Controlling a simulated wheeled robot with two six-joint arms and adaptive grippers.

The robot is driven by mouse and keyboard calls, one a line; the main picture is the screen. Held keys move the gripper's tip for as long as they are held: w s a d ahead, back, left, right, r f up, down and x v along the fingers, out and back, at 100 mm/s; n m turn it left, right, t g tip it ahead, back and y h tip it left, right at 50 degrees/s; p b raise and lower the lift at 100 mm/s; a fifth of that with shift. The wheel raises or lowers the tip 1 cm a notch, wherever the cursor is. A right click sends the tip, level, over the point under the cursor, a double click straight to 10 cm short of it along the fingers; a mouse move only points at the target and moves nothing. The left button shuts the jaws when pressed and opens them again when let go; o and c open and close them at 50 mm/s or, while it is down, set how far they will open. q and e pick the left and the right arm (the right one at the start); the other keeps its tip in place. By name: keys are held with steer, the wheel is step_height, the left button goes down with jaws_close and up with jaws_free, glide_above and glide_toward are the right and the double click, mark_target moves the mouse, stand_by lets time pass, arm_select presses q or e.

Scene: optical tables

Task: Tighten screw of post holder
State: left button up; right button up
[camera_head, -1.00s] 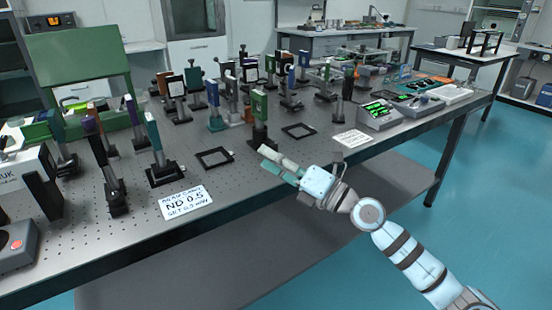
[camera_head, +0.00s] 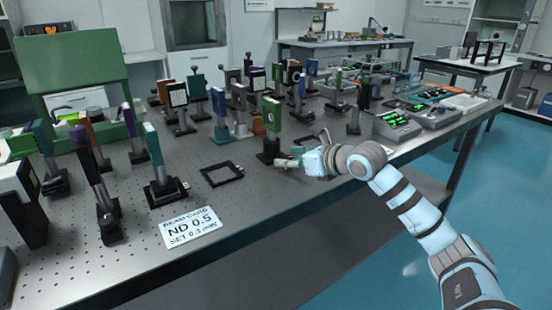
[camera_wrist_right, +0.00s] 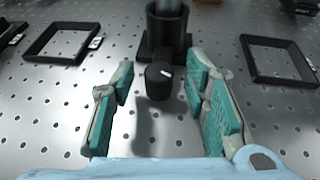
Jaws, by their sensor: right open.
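A black post holder (camera_head: 269,149) stands on the table, carrying a post with a green mount (camera_head: 271,113). In the right wrist view the post holder (camera_wrist_right: 166,28) is upright at the top centre. Its black thumbscrew (camera_wrist_right: 159,80) sticks out towards my right gripper, with a small pale mark on top. My right gripper (camera_head: 287,163) is low beside the holder, on its near right side. In the wrist view its teal-padded fingers (camera_wrist_right: 161,72) are open, one on each side of the screw, with visible gaps on both sides. My left gripper is not in view.
A flat black square frame (camera_head: 221,174) lies left of the holder; another frame (camera_wrist_right: 277,62) lies to the right in the wrist view. A beam card label (camera_head: 190,228) lies near the front edge. Several other posts with mounts stand behind and left.

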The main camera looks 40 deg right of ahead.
steer(key=shift+c, duration=0.3)
jaws_close()
steer(key=shift+n+y, duration=0.9)
steer(key=shift+o, duration=0.3)
jaws_free()
step_height(320, 180, up, 10)
